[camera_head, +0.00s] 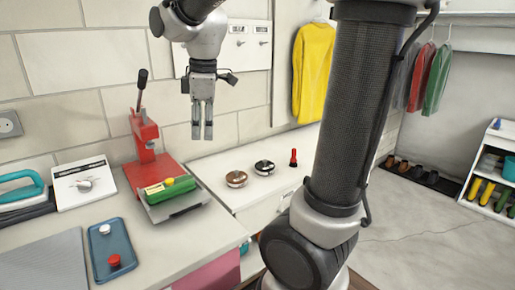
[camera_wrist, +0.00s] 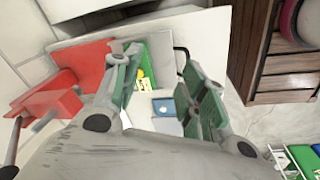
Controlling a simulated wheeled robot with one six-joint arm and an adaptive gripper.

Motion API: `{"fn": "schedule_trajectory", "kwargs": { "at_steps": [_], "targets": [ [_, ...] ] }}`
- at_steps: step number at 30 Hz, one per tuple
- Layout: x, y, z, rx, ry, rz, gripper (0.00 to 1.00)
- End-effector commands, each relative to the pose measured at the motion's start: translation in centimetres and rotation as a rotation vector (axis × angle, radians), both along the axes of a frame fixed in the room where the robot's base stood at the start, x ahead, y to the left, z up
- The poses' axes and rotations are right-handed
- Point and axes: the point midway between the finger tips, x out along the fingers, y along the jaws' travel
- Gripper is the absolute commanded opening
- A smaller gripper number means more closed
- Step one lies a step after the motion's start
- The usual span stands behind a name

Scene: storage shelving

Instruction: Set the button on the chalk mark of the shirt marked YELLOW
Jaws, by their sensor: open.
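My gripper (camera_head: 202,132) hangs open and empty, pointing down, above and to the right of the red press (camera_head: 145,135). A folded green cloth (camera_head: 182,190) lies on the press's grey plate, with a small yellow round piece (camera_head: 169,182) and a pale yellow label (camera_head: 154,189) on it; the label's lettering is too small to read. A chalk mark cannot be made out. A blue tray (camera_head: 122,240) holds a white button-like piece (camera_head: 104,229) and a red one (camera_head: 114,261). In the wrist view, part of the green cloth (camera_wrist: 153,52) shows between the fingers.
A yellow shirt (camera_head: 312,70) hangs on the wall. Two round pieces, brown (camera_head: 236,179) and black (camera_head: 264,167), and a red peg (camera_head: 293,158) stand on the white counter. The press's lever (camera_head: 142,80) stands upright. Red (camera_head: 418,77) and green (camera_head: 437,80) garments hang at right.

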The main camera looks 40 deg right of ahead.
Motion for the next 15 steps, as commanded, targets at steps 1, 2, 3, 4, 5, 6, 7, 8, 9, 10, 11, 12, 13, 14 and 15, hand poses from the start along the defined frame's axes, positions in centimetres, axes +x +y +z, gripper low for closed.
{"fn": "schedule_trajectory", "kwargs": {
  "at_steps": [1,2,3,4,5,6,7,8,9,10,11,12,13,14,15],
  "targets": [
    [-3.0,-1.7,0.5,0.029,-0.037,-0.161,0.42],
    [-4.6,-2.5,0.5,0.048,-0.054,-0.258,0.42],
    [-6.5,-3.4,0.4,0.075,-0.077,-0.386,0.42],
    [-8.0,-4.1,0.3,0.095,-0.094,-0.475,0.42],
    [-9.3,-4.6,0.0,0.115,-0.108,-0.561,0.42],
    [-10.9,-5.2,-0.4,0.142,-0.126,-0.664,0.42],
    [-11.9,-5.6,-0.7,0.16,-0.138,-0.735,0.42],
    [-12.8,-5.9,-1.0,0.177,-0.149,-0.797,0.42],
    [-13.9,-6.2,-1.4,0.199,-0.161,-0.87,0.42],
    [-14.5,-6.4,-1.6,0.213,-0.169,-0.917,0.42],
    [-15.1,-6.5,-1.9,0.224,-0.174,-0.956,0.42],
    [-15.6,-6.7,-2.2,0.237,-0.181,-0.997,0.42],
    [-15.9,-6.7,-2.3,0.245,-0.185,-1.019,0.42],
    [-16.1,-6.8,-2.4,0.251,-0.187,-1.037,0.42],
    [-16.3,-6.9,-2.5,0.255,-0.189,-1.052,0.42]
  ]
}}
